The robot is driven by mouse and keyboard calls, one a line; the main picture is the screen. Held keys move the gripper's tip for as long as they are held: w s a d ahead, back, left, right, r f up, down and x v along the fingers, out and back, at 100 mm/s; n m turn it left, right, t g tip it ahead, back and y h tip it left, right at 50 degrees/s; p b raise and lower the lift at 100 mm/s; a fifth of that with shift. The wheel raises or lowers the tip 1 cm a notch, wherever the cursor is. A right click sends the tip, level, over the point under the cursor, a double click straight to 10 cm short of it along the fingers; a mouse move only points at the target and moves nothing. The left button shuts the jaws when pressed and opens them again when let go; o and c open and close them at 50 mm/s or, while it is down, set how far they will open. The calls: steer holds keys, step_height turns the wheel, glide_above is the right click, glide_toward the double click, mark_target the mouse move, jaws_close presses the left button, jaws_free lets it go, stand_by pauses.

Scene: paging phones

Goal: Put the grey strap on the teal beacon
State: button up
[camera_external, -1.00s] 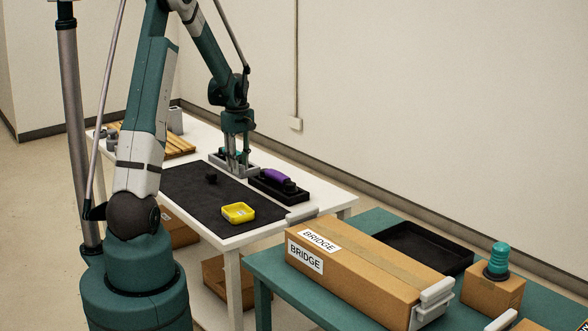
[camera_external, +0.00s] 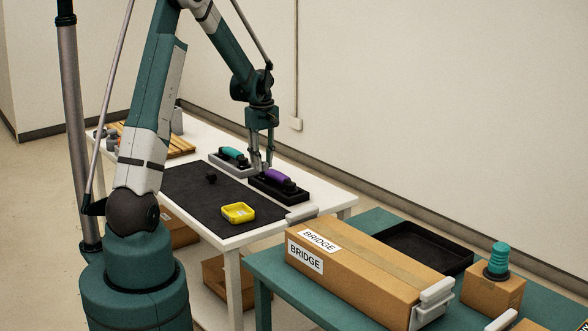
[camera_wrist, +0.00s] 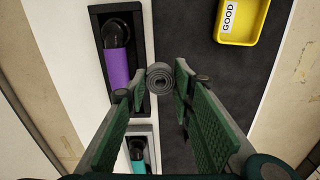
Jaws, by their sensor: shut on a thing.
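My gripper (camera_external: 261,168) is above the white table, near the purple handset. In the wrist view my gripper (camera_wrist: 160,92) has a rolled grey strap (camera_wrist: 160,76) between its fingertips, its spiral end facing the camera. The strap cannot be made out clearly in the external view. The teal beacon (camera_external: 498,258), a ribbed upright cylinder on a dark base, stands on a small cardboard box on the teal table at right, well apart from my gripper.
A teal handset (camera_external: 233,153) lies in a grey cradle; a purple handset (camera_external: 278,175) lies in a black cradle. A long BRIDGE carton (camera_external: 365,265) and black tray (camera_external: 430,247) are on the teal table.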

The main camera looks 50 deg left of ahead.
steer(key=w+d+r+m+p, duration=0.15)
steer(key=w+d, duration=0.45)
steer(key=d, duration=0.6)
steer(key=w+d+r+m+p, duration=0.1)
steer(key=w+d+r+m, duration=0.15)
steer(key=w+d, duration=0.65)
steer(key=w+d+r+m+p, duration=0.1)
steer(key=w+d+r+m, duration=0.15)
steer(key=d, duration=1.25)
step_height(320, 180, up, 12)
steer(key=m+p, duration=0.6)
steer(key=m, duration=0.2)
glide_above(502, 245)
steer(key=shift+f, duration=0.1)
steer(key=shift+w+f, duration=0.1)
steer(key=shift+f, duration=2.95)
